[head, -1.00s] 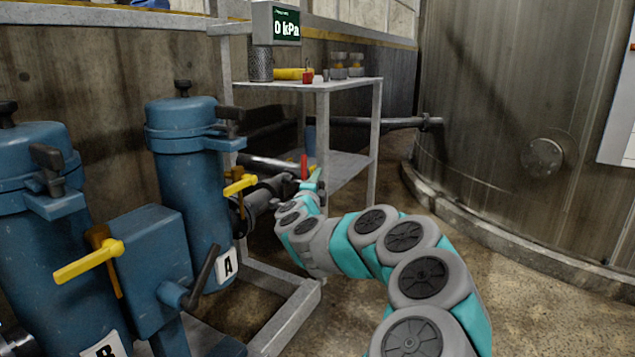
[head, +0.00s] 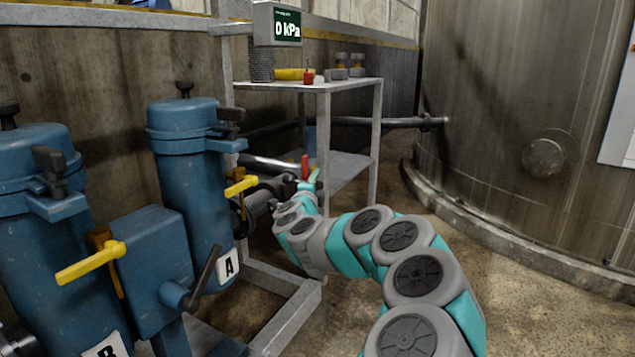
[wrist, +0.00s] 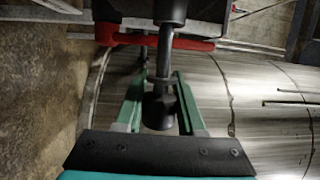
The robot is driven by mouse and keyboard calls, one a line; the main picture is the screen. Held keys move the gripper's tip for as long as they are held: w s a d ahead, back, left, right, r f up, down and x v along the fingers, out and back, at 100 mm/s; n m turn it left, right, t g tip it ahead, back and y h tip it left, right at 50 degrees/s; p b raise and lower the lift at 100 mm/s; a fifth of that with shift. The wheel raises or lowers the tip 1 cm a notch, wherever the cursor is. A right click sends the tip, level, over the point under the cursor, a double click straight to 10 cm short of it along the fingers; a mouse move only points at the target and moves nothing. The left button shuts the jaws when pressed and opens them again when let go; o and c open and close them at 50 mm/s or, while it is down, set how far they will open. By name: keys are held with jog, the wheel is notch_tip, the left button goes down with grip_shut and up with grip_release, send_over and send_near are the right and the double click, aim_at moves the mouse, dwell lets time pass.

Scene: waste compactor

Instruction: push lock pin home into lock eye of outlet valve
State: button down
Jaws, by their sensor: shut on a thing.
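The outlet valve's red handle (head: 304,167) stands upright just beyond my gripper (head: 309,186) in the head view. In the wrist view the red handle (wrist: 185,43) runs across the top of the picture. My gripper's green fingers (wrist: 159,103) are shut on the black knob of the lock pin (wrist: 158,112). The pin's grey shaft (wrist: 163,58) runs up from the knob, past the red handle, towards a dark part of the valve (wrist: 170,12). I cannot make out the lock eye, or how deep the pin sits in it.
Blue filter housings (head: 188,150) with yellow handles (head: 240,185) stand to the left. A grey metal shelf (head: 335,87) with small items stands behind my gripper. A large steel tank (head: 500,80) is at the right. The floor between shelf and tank is clear.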

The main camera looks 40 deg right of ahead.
jog(key=shift+w+a+r+p, duration=0.1)
jog(key=shift+w+a+p, duration=0.15)
jog(key=shift+w, duration=0.35)
jog(key=shift+w+a+p, duration=0.25)
jog(key=shift+w, duration=0.35)
dwell(0.3)
jog(key=shift+s+d, duration=0.1)
jog(key=shift+s, duration=0.15)
jog(key=shift+s+d+b, duration=0.3)
jog(key=shift+s+b, duration=0.05)
jog(key=shift+s, duration=0.35)
jog(key=shift+s+d+b, duration=0.3)
jog(key=shift+s+b, duration=0.05)
jog(key=shift+s, duration=0.3)
